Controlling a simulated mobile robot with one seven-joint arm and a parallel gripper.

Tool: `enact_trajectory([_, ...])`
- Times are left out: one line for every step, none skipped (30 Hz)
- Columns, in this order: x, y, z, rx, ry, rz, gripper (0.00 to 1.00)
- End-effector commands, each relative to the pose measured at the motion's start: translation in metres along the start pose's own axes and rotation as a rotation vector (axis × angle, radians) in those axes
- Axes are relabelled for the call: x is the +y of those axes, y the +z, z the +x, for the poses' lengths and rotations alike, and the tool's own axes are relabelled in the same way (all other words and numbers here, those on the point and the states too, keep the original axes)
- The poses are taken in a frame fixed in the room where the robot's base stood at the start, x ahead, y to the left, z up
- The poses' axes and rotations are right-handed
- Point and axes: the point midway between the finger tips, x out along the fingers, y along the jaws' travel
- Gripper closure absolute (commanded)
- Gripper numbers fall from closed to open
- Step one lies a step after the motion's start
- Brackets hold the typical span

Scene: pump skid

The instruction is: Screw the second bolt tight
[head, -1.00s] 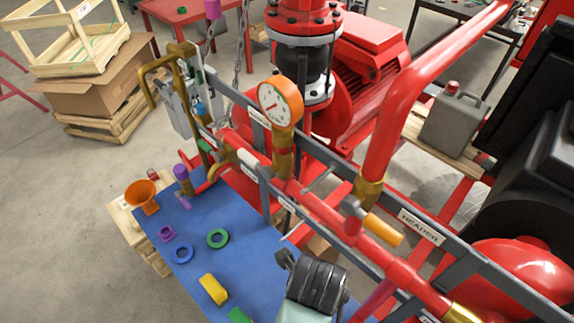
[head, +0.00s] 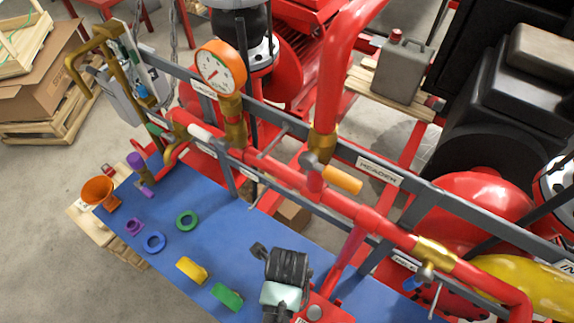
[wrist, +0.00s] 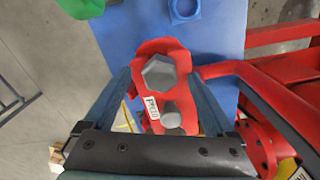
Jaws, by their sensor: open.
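A red plate (wrist: 151,50) with two grey hex-headed bolts lies below my gripper in the wrist view. The larger bolt head (wrist: 159,73) is between the fingertips, and the smaller bolt (wrist: 171,114) sits nearer the palm. I cannot tell which is the second bolt, or how far either is screwed in. My gripper (wrist: 160,77) is open, with one finger on each side of the plate and a gap beside the larger head. In the head view, the red plate (head: 326,306) shows beside my wrist at the bottom edge; my fingers are hidden there.
The blue mat (head: 212,238) bears a yellow block (head: 192,270), a green block (head: 227,296), a green ring (head: 187,220) and a blue ring (head: 154,241). The red header pipe (head: 275,174), with its gauge (head: 221,67) and orange-handled valve (head: 340,178), runs behind my wrist.

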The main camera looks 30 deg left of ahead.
Motion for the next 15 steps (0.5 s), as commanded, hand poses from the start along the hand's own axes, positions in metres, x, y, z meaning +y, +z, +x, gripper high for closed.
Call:
enact_trajectory([0.0000, 0.0001, 0.0024, 0.000, 0.000, 0.000, 0.10])
enact_trajectory([-0.0001, 0.0001, 0.0036, -0.001, 0.000, 0.000, 0.10])
enact_trajectory([-0.0001, 0.0001, 0.0049, -0.001, 0.000, 0.000, 0.10])
enact_trajectory([0.0000, 0.0001, 0.0055, -0.001, 0.000, 0.000, 0.10])
enact_trajectory([0.0000, 0.0001, 0.0059, -0.001, 0.000, 0.000, 0.10])
enact_trajectory([0.0000, 0.0001, 0.0062, -0.001, 0.000, 0.000, 0.10])
enact_trajectory([-0.0001, 0.0001, 0.0062, -0.001, -0.001, 0.000, 0.10])
enact_trajectory([-0.0001, 0.0001, 0.0062, -0.001, -0.001, 0.000, 0.10])
enact_trajectory([-0.0001, 0.0001, 0.0061, -0.001, -0.001, 0.000, 0.10])
enact_trajectory([-0.0001, 0.0001, 0.0061, -0.001, -0.001, 0.000, 0.10])
enact_trajectory([-0.0001, 0.0002, 0.0060, -0.001, -0.001, 0.000, 0.10])
enact_trajectory([-0.0001, 0.0002, 0.0060, -0.001, -0.001, 0.000, 0.13])
enact_trajectory([-0.0001, 0.0002, 0.0059, -0.001, -0.001, 0.000, 0.19])
enact_trajectory([-0.0001, 0.0002, 0.0059, -0.001, -0.001, 0.000, 0.24])
enact_trajectory([-0.0001, 0.0002, 0.0058, -0.001, -0.001, 0.000, 0.31])
